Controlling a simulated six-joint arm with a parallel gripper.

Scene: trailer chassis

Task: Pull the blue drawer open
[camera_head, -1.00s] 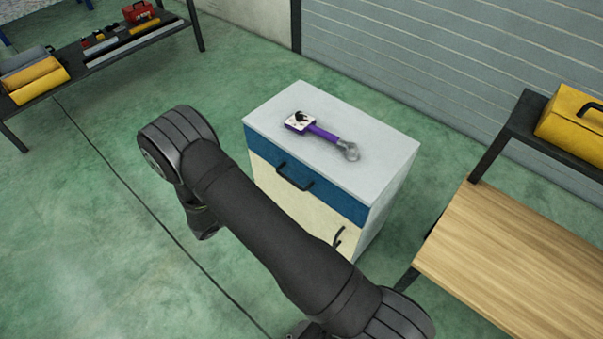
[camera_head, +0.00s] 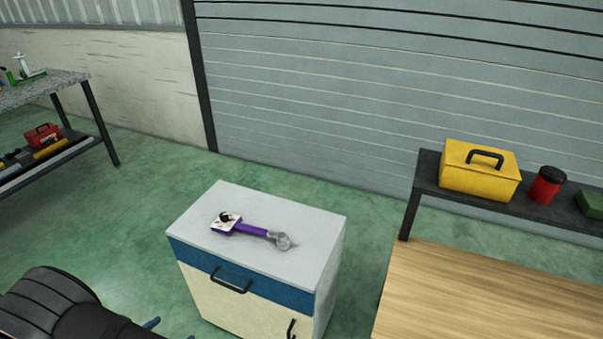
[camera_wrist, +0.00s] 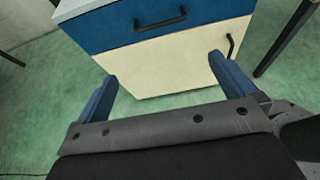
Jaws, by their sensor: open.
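The blue drawer (camera_head: 245,275) is the top front of a small cabinet with a pale grey top and a cream door below. The drawer front sits flush with the cabinet and looks closed. Its black bar handle (camera_head: 230,284) is also in the wrist view (camera_wrist: 160,20), above and beyond my fingers. My gripper (camera_wrist: 162,80) is open and empty, its two blue fingers apart below the handle in that view, in front of the cream door (camera_wrist: 170,62). In the head view only bits of the fingertips show at the bottom edge.
A purple-handled tool (camera_head: 250,230) lies on the cabinet top (camera_head: 310,222). A wooden-topped bench (camera_head: 480,295) stands close on the right, with a yellow toolbox (camera_head: 478,172) on a dark shelf behind. Green floor (camera_head: 130,215) is free left of the cabinet.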

